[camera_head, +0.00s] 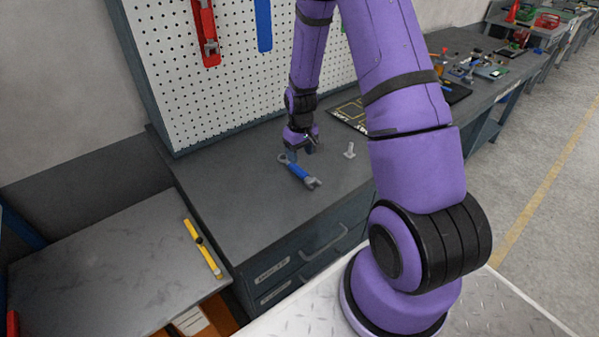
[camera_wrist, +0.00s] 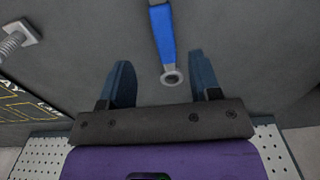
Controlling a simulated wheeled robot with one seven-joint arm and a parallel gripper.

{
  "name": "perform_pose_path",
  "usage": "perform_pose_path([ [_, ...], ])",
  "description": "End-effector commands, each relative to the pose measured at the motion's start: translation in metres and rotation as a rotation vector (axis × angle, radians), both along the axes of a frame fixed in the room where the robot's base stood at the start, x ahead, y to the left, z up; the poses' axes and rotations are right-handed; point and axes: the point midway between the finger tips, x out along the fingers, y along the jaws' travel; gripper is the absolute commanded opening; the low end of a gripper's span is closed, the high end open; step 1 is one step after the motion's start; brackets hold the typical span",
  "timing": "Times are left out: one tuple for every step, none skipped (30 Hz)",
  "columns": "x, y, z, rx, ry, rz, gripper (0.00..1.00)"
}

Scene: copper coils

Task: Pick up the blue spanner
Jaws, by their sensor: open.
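The blue spanner (camera_head: 299,172) lies flat on the dark workbench, with a blue handle, a grey ring end and a grey open jaw end. In the wrist view the spanner (camera_wrist: 164,38) runs down from the top edge, and its ring end sits between my two fingers. My gripper (camera_head: 304,148) is just behind the spanner in the head view, close to its ring end. In the wrist view my gripper (camera_wrist: 162,77) is open with nothing held. The spanner's jaw end is outside the wrist view.
A grey bolt (camera_head: 350,150) stands on the workbench (camera_head: 235,205) right of the spanner; it also shows in the wrist view (camera_wrist: 14,42). A black and yellow mat (camera_head: 350,115) lies behind it. A perforated board (camera_head: 240,95) rises at the back. The bench front left is clear.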

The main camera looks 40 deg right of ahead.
Motion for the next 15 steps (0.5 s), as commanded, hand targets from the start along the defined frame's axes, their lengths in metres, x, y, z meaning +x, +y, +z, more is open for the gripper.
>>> perform_pose_path([
  [0.0,0.0,-0.005,0.0,0.001,0.0,0.57],
  [0.0,0.0,-0.007,0.0,0.0,0.0,0.57],
  [0.0,0.0,-0.01,0.0,0.0,0.0,0.57],
  [0.0,0.0,-0.011,0.0,0.0,0.0,0.57],
  [0.0,0.0,-0.012,0.0,0.0,0.0,0.57],
  [0.0,0.001,-0.014,0.0,0.0,0.0,0.57],
  [0.0,0.001,-0.016,0.0,0.0,0.0,0.57],
  [0.0,0.001,-0.018,0.0,0.0,0.0,0.57],
  [0.001,0.002,-0.023,0.0,0.0,0.0,0.57],
  [0.001,0.003,-0.027,0.0,0.001,0.0,0.57],
  [0.001,0.003,-0.032,0.001,0.002,0.0,0.57],
  [0.002,0.004,-0.037,0.001,0.002,0.0,0.57],
  [0.002,0.005,-0.041,0.0,0.001,0.0,0.57],
  [0.002,0.005,-0.045,0.0,0.001,0.0,0.57],
  [0.002,0.005,-0.05,0.0,0.001,0.0,0.57],
])
